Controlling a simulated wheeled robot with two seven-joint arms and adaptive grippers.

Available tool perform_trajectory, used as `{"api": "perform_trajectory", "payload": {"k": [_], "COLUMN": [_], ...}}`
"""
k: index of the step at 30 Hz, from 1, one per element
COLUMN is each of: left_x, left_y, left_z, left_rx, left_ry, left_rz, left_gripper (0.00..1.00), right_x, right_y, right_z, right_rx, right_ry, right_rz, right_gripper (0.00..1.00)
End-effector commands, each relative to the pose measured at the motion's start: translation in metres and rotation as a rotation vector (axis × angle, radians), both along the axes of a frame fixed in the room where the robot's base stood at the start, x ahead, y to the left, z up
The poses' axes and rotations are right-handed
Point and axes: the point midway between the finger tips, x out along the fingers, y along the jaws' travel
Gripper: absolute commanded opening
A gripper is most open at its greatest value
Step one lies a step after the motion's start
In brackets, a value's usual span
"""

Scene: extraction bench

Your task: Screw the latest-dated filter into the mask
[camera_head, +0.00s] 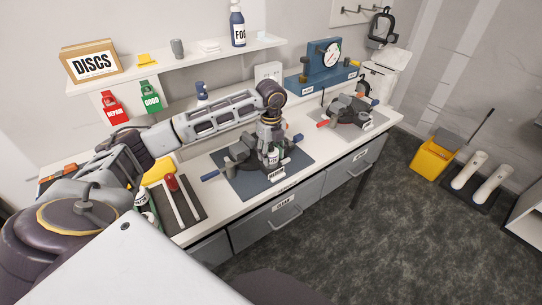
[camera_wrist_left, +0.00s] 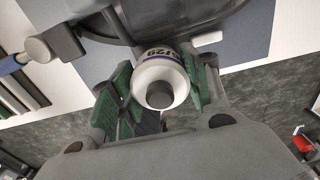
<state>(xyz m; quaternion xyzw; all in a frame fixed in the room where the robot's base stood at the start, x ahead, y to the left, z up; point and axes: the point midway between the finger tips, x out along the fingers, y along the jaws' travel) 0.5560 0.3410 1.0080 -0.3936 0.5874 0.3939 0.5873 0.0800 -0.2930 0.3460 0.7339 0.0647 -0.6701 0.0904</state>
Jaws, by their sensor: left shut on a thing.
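My left gripper (camera_head: 271,138) is over the front mat. In the left wrist view, its green-padded fingers (camera_wrist_left: 160,95) are shut on a white filter (camera_wrist_left: 160,82) with a purple band and dark print that seems to end in "29". The filter (camera_head: 272,156) shows partly below the gripper in the head view. A dark grey mask (camera_head: 240,152) in a fixture with blue-ended handles stands on the mat, right beside the filter. The mask (camera_wrist_left: 165,15) fills the top of the left wrist view. Whether the filter touches the mask's port is hidden. My right gripper is out of view.
A second mask fixture (camera_head: 347,112) with red and blue handle ends stands on a grey mat (camera_head: 370,122) at right. A dark tray (camera_head: 187,212) with tools lies at left. A blue gauge unit (camera_head: 322,66) stands behind. A shelf (camera_head: 180,58) runs above the bench.

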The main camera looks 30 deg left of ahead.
Motion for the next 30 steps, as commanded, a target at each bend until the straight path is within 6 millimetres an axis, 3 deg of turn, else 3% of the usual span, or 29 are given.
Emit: {"api": "perform_trajectory", "payload": {"k": [6,9,24,30], "left_x": [0.000,0.000,0.000,0.000], "left_y": [0.000,0.000,0.000,0.000], "left_z": [-0.001,-0.001,-0.001,-0.001], "left_rx": [0.000,0.000,0.000,0.000], "left_ry": [-0.001,-0.001,0.000,0.000], "left_rz": [-0.108,-0.167,-0.455,-0.570], "left_gripper": [0.18,0.18,0.18,0.18], "right_x": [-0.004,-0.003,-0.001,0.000], "right_y": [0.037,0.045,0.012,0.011], "right_z": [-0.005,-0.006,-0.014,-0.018], "right_rx": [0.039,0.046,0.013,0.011], "right_ry": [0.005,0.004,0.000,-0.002], "right_rz": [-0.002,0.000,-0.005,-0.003], "right_gripper": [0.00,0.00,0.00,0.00]}}
